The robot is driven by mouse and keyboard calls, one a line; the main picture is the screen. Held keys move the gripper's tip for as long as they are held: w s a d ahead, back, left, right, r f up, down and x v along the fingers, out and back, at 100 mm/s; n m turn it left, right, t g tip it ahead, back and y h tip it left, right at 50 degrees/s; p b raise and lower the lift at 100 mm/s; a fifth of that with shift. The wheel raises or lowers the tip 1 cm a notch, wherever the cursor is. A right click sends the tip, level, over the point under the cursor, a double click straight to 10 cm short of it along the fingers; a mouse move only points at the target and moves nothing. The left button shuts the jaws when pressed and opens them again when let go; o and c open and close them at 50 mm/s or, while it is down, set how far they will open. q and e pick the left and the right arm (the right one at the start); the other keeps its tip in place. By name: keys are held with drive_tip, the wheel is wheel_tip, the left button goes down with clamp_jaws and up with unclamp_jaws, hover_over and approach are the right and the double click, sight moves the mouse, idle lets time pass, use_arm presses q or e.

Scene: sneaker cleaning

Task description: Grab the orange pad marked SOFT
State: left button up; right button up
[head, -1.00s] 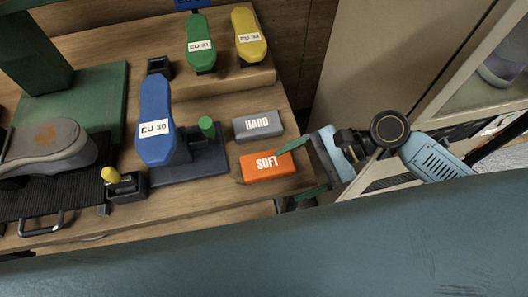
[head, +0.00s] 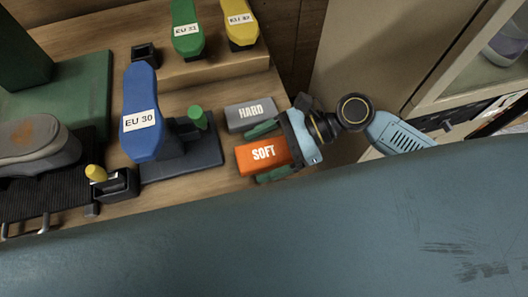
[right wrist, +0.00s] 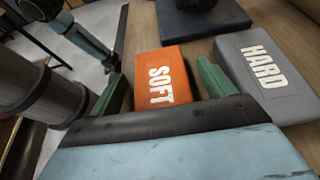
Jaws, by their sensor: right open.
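The orange pad marked SOFT (head: 262,155) lies on the wooden bench near its front right corner. In the right wrist view the orange pad (right wrist: 163,78) sits between the two green fingers. My right gripper (head: 267,154) is open, with one finger on each side of the pad. In the right wrist view the open right gripper (right wrist: 163,88) shows a gap beside the pad on both sides. The left gripper is not in view.
A grey pad marked HARD (head: 250,114) lies just behind the orange pad, close to one finger. A blue EU 30 form (head: 142,90) on a dark stand is to the left. A grey shoe (head: 35,145) lies further left. Green (head: 186,25) and yellow (head: 240,22) forms stand behind.

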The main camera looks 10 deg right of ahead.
drive_tip(key=c, duration=1.1)
